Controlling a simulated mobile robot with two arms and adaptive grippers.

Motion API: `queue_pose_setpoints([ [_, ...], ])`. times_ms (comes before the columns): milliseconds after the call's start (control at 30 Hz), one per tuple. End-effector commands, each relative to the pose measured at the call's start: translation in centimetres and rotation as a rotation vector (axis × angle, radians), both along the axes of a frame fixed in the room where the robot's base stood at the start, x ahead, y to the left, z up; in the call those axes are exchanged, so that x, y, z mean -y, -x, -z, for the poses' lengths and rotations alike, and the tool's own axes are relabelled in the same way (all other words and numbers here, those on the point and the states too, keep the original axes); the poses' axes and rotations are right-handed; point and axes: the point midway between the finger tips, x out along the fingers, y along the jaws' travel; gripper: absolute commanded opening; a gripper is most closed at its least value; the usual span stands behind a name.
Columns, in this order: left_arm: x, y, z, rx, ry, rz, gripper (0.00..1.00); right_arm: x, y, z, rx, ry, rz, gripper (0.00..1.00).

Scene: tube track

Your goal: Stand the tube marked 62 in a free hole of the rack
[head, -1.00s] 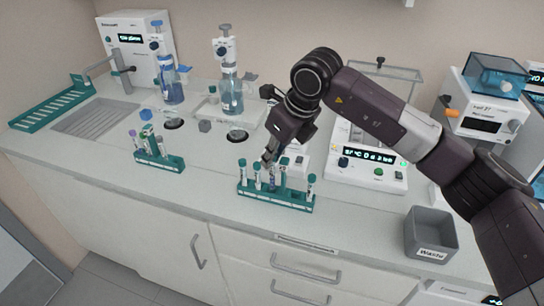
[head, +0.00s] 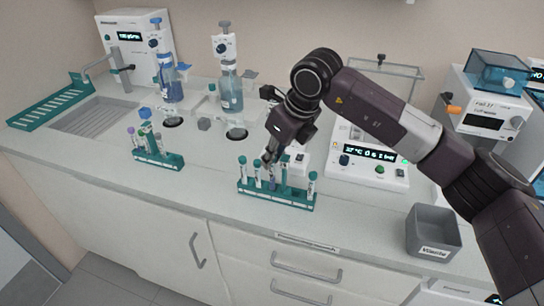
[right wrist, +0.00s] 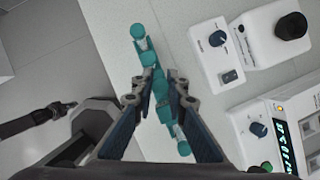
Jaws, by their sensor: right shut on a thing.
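The teal rack (head: 293,200) stands near the counter's front edge, with several teal-capped tubes upright in it. It also shows between my fingers in the right wrist view (right wrist: 182,132). My right gripper (head: 268,168) points down over the middle of the rack. It is shut on a tube (head: 272,184), whose lower part is at the rack; I cannot tell how deep it sits in a hole. In the right wrist view the fingers (right wrist: 160,88) close around a teal cap. No number on any tube is legible, so I cannot pick out 62. My left gripper is out of view.
A second teal rack (head: 160,160) with several tubes stands to the left. Bottle dispensers (head: 231,95) and a heating device (head: 366,172) stand behind. A grey waste bin (head: 433,232) stands at right front. Bare counter lies between the two racks.

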Motion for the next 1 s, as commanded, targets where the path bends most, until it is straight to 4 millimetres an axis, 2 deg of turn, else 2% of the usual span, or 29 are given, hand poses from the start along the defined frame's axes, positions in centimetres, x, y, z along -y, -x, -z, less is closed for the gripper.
queue_pose_setpoints([
  [467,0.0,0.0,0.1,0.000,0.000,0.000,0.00,0.0,0.0,0.1,0.000,0.000,0.000,0.01],
  [1000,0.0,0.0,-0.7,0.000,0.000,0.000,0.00,0.0,0.0,-2.0,-0.001,-0.001,0.000,0.01],
])
